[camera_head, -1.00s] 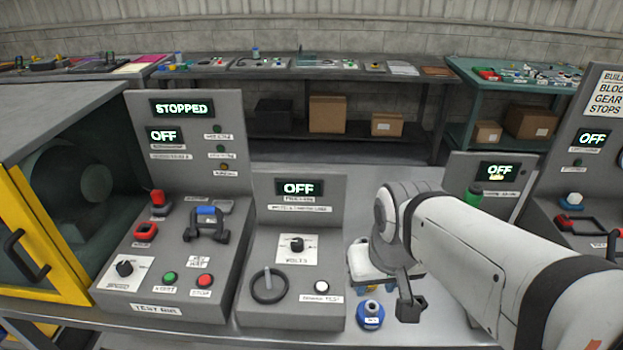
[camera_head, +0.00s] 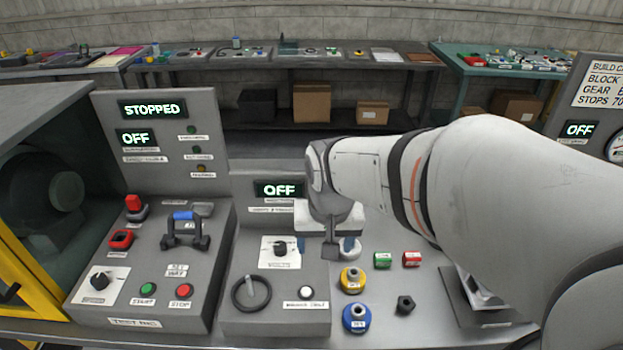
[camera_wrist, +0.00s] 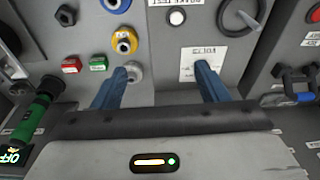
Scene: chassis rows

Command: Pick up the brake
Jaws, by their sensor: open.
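No part carries a readable brake label, so I cannot tell which is the brake. Candidates on the bench are a blue round part (camera_head: 356,317), a yellow round part (camera_head: 352,279), a grey round part (camera_wrist: 134,74), a green block (camera_head: 382,260), a red block (camera_head: 411,259) and a black part (camera_head: 405,303). A black part with a blue grip (camera_head: 185,228) sits on the left console. My gripper (camera_head: 325,246) is open and empty, above the right edge of the middle console. In the wrist view its blue fingers (camera_wrist: 162,72) are apart, the left one beside the grey part.
The middle console (camera_head: 275,323) has a knob, a ring-shaped handle (camera_head: 251,293) and a white button. The left console (camera_head: 140,320) stands beside it, next to a yellow-framed enclosure (camera_head: 30,285). Bare bench lies around the loose parts.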

